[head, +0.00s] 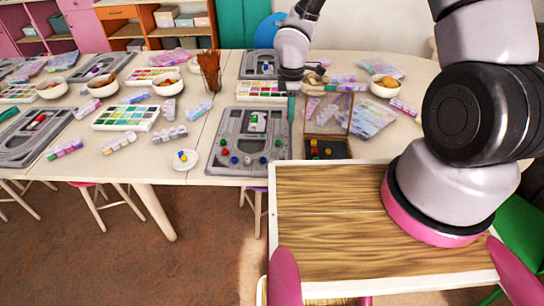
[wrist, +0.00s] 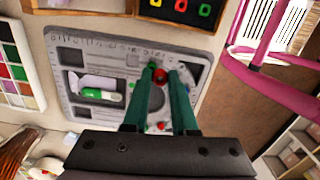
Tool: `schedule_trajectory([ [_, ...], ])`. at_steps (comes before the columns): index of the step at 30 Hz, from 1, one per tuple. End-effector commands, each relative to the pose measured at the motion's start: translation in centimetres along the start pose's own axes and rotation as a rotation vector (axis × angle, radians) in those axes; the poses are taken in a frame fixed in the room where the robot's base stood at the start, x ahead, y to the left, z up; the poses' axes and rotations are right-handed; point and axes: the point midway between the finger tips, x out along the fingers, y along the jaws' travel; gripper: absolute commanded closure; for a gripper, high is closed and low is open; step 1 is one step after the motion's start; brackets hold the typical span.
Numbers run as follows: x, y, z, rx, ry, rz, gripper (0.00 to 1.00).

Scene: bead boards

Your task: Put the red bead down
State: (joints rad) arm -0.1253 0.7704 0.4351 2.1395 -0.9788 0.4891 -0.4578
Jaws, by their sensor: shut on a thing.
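My gripper (head: 291,105) has dark green fingers and hangs over the right edge of the grey bead board (head: 213,130) on the near table. In the wrist view the two fingertips of my gripper (wrist: 163,71) are close together on the red bead (wrist: 160,77), seen against the board (wrist: 72,40). The gap between bead and board cannot be judged. The red bead cannot be made out in the head view. Several other coloured beads lie along the board's near part, among them a blue bead (head: 234,160).
A wooden box (head: 328,131) with a dark tray of beads stands right of the board. A white dish (head: 194,163) with beads sits to the left.

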Motion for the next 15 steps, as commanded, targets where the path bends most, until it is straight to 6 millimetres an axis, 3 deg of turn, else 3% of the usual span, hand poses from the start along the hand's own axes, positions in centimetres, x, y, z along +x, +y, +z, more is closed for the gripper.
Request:
schedule_trajectory([
  [1, 0.5, -1.2, -1.8, -0.128, 0.003, -0.002, 1.00],
  [3, 0.9, -2.4, -3.4, -0.269, 0.009, -0.001, 1.00],
  [6, 1.4, -3.5, -4.9, -0.394, 0.016, 0.001, 1.00],
  [15, 6.3, -4.0, -5.5, -0.451, 0.016, 0.000, 1.00],
])
